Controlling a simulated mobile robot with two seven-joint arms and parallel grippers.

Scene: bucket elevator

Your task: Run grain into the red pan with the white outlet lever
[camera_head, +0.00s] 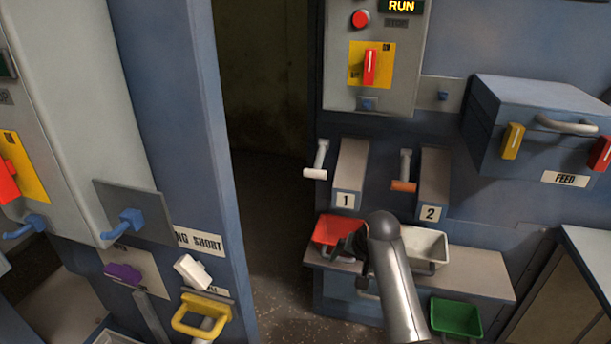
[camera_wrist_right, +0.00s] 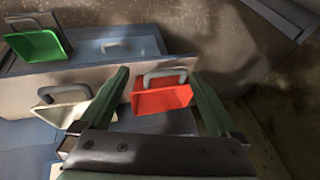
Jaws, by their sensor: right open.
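The red pan (camera_head: 330,230) stands on a shelf below outlet 1 (camera_head: 349,175), and it also shows in the right wrist view (camera_wrist_right: 160,100) with its grey handle. My right gripper (camera_head: 357,242) is at the pan's right side in the head view. In the wrist view the right gripper (camera_wrist_right: 160,74) is open, with one finger on each side of the red pan and its handle; I cannot tell whether they touch. The white outlet lever (camera_head: 315,173) sticks out left of outlet 1, above the pan. My left gripper is not in view.
A white pan (camera_head: 430,243) is under outlet 2 (camera_head: 433,180), which has an orange lever (camera_head: 403,186). A green pan (camera_head: 457,316) is lower right. A blue feed box (camera_head: 530,115) is at right. The shelf (camera_head: 480,282) is bare at its right end.

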